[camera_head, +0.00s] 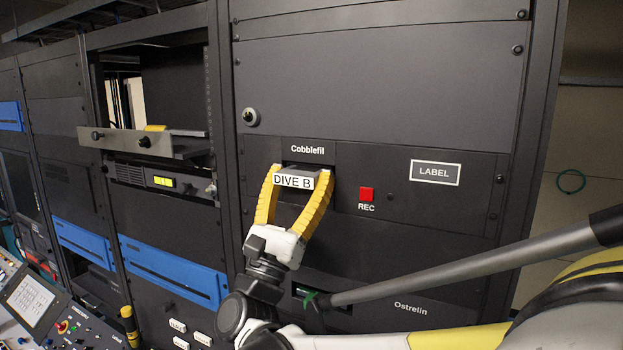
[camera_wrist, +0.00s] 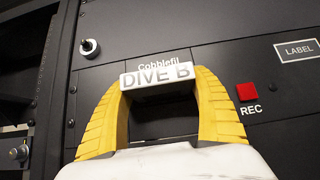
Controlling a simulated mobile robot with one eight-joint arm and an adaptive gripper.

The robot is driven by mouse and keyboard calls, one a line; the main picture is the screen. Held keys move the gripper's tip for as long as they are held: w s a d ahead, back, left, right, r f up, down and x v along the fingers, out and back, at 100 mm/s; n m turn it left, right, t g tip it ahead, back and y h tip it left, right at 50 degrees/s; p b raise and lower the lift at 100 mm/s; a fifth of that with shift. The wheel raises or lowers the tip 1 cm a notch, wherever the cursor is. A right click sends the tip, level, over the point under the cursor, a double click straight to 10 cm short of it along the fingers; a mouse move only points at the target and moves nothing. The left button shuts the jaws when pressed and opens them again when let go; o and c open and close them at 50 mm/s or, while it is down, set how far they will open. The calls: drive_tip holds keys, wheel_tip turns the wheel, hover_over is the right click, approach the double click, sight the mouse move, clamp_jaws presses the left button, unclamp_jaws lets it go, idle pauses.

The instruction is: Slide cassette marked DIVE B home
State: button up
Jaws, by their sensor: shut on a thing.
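The cassette marked DIVE B (camera_head: 294,181) is dark with a white label on its end. It sits at the slot under the word Cobblefil, with its labelled end sticking out of the panel. How deep it goes in is hidden. My gripper (camera_head: 306,180) is shut on the cassette, one yellow finger on each side of it. In the wrist view, the DIVE B label (camera_wrist: 157,75) lies between the tips of my gripper (camera_wrist: 165,78), and the slot behind it is mostly hidden.
A red REC button (camera_head: 366,194) and a LABEL plate (camera_head: 436,173) are right of the slot. The Ostrelin panel (camera_head: 410,309) is below. A drawer (camera_head: 145,142) juts from the left rack. Blue panels (camera_head: 172,272) are lower left.

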drive_tip(key=shift+w+d, duration=0.2)
drive_tip(key=shift+w, duration=0.2)
drive_tip(key=o, duration=1.3)
drive_tip(key=shift+s, duration=0.1)
drive_tip(key=shift+c, duration=0.2)
drive_tip(key=shift+o, duration=0.4)
drive_tip(key=v, duration=1.2)
